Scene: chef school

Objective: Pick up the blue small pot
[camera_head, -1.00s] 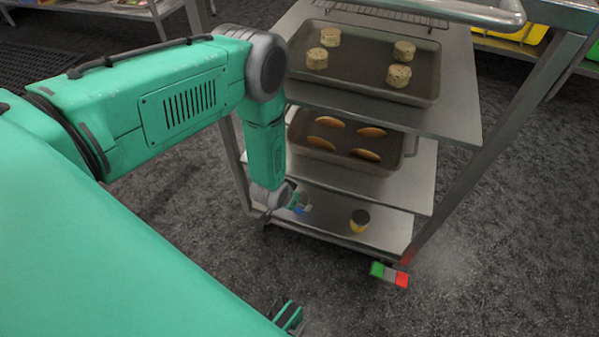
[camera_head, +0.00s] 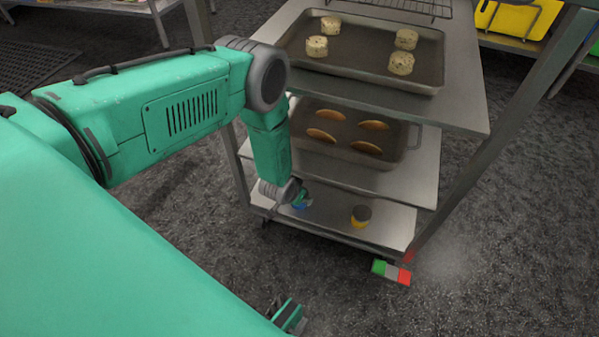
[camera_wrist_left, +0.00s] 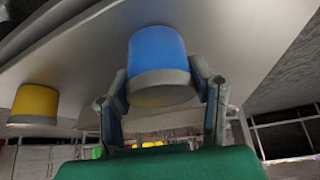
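The blue small pot (camera_wrist_left: 158,50) stands on the bottom shelf of the metal cart. In the left wrist view it has a blue body and a grey end facing my gripper. My left gripper (camera_wrist_left: 160,85) is open, with one finger on either side of the pot, its tips close to the pot's edges; contact is not clear. In the head view, only a bit of blue of the pot (camera_head: 299,207) shows beside my left gripper (camera_head: 301,196), low at the cart's left side.
A yellow pot with a dark top (camera_head: 361,216) stands to the right on the same bottom shelf (camera_head: 330,217). A tray of oval breads (camera_head: 385,160) is above, and a tray of round pastries (camera_head: 365,70) higher still. Cart posts flank the shelves.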

